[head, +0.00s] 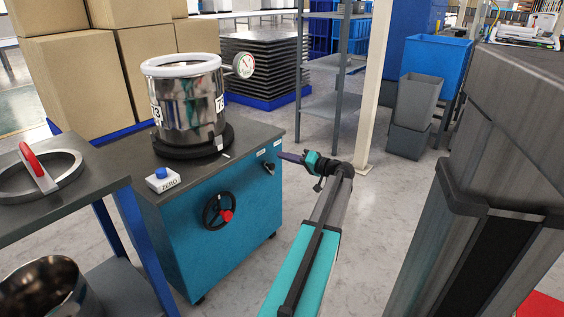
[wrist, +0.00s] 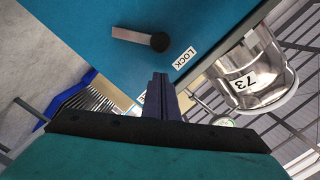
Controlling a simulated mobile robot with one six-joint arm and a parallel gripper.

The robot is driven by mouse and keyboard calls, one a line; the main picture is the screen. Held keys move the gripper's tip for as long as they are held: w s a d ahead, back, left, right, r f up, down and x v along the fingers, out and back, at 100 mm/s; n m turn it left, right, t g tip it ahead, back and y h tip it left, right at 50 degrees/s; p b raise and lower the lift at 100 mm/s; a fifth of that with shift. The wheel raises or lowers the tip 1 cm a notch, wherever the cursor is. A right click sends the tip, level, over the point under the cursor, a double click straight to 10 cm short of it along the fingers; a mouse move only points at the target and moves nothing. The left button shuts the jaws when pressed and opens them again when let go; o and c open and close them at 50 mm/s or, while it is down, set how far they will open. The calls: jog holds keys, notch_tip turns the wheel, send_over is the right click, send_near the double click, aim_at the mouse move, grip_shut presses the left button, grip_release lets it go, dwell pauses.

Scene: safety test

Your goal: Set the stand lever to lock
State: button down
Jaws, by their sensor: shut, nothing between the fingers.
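The stand lever (wrist: 132,36) is a short grey bar with a round black knob, on the teal side of the cabinet in the wrist view. Its knob is near a white label reading LOCK (wrist: 184,59). A second label (wrist: 142,97) is mostly hidden by my fingers. I cannot tell whether the lever is fully at either label. My gripper (wrist: 160,78) is shut and empty, with its tips below the lever and apart from it in the picture. In the head view my gripper (head: 281,156) is close to the right side of the teal cabinet (head: 180,235).
A steel pot (head: 188,105) marked 73 stands on a black round base on the cabinet top. A ZERO button box (head: 162,180) and a handwheel (head: 219,210) are at the front. A grey shelf rack (head: 332,75) and a pale post (head: 376,85) stand behind my arm.

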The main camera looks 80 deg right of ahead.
jog(key=p+v, duration=0.3)
jog(key=v, duration=0.7)
jog(key=shift+s+d+r, duration=0.3)
jog(key=shift+s+r, duration=0.1)
